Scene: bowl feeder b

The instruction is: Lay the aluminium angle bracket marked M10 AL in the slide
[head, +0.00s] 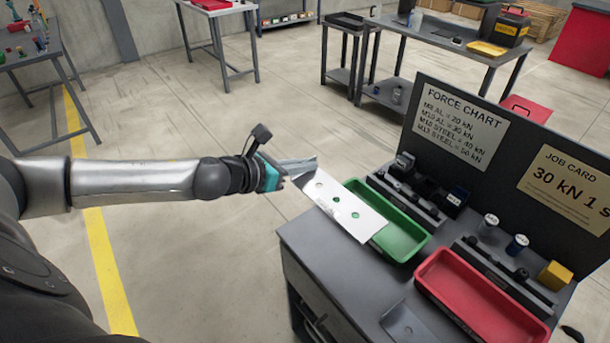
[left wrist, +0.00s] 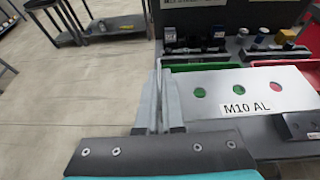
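The aluminium angle bracket (head: 340,208) is a pale plate with a row of three holes. Its label reads M10 AL in the left wrist view (left wrist: 285,90). My left gripper (head: 298,168) has its fingers close together at the bracket's left end. In the left wrist view the fingers (left wrist: 163,105) look closed on that end, and the plate sticks out to the right. The bracket is held over the green tray (head: 412,238) and the bench's left edge, hiding part of the tray. I cannot make out a slide. My right gripper is not in view.
The grey bench (head: 330,265) carries a red tray (head: 478,300) and a grey plate with a hole (head: 405,322). Small parts stand on dark racks behind the trays, with a yellow block (head: 555,275). A dark board with a force chart (head: 462,125) and job card (head: 570,185) rises behind.

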